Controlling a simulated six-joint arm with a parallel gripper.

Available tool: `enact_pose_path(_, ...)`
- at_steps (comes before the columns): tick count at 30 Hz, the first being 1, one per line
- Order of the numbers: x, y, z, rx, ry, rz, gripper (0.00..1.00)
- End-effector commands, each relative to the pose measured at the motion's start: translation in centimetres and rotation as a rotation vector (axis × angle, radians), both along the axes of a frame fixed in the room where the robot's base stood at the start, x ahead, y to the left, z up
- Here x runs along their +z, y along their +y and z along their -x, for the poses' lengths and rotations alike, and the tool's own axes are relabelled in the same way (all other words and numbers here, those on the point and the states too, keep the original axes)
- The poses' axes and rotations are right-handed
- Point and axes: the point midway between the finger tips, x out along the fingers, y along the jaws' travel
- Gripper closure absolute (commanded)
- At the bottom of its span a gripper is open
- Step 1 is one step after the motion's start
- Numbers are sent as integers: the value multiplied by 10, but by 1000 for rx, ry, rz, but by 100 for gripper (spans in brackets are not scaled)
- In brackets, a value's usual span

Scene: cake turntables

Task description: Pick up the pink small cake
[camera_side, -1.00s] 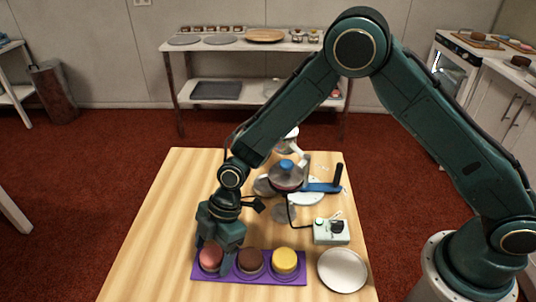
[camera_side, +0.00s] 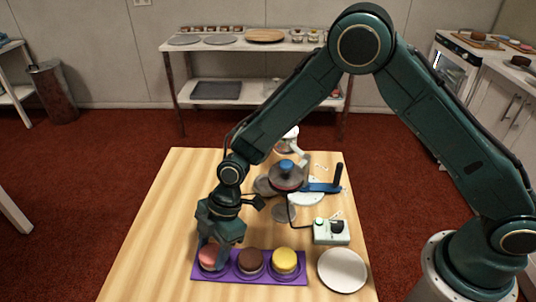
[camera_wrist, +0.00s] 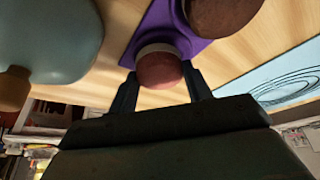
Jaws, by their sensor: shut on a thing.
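The pink small cake (camera_side: 208,257) is at the left end of the purple tray (camera_side: 236,277). My gripper (camera_side: 214,256) reaches down over it from above, partly hiding it. In the wrist view, the pink cake (camera_wrist: 160,70) sits between the two fingers of my gripper (camera_wrist: 161,82), which is shut on it. A pale band shows around the cake beside the purple tray (camera_wrist: 172,25). I cannot tell whether the cake is clear of the tray.
A brown cake (camera_side: 250,262) and a yellow cake (camera_side: 285,261) stand to the right on the tray. A white plate (camera_side: 342,270) lies right of it. A pale green box (camera_side: 323,232) and a grey turntable (camera_side: 285,176) stand behind. The table's left side is clear.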

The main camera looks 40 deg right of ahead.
Motion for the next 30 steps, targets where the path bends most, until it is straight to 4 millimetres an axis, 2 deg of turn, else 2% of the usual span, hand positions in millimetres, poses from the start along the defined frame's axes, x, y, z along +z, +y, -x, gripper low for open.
enact_pose_path(8,35,0,-1,0,-4,-3,72)
enact_pose_path(24,149,0,-1,1,-6,-3,72)
enact_pose_path(30,177,0,-1,1,-3,-2,72)
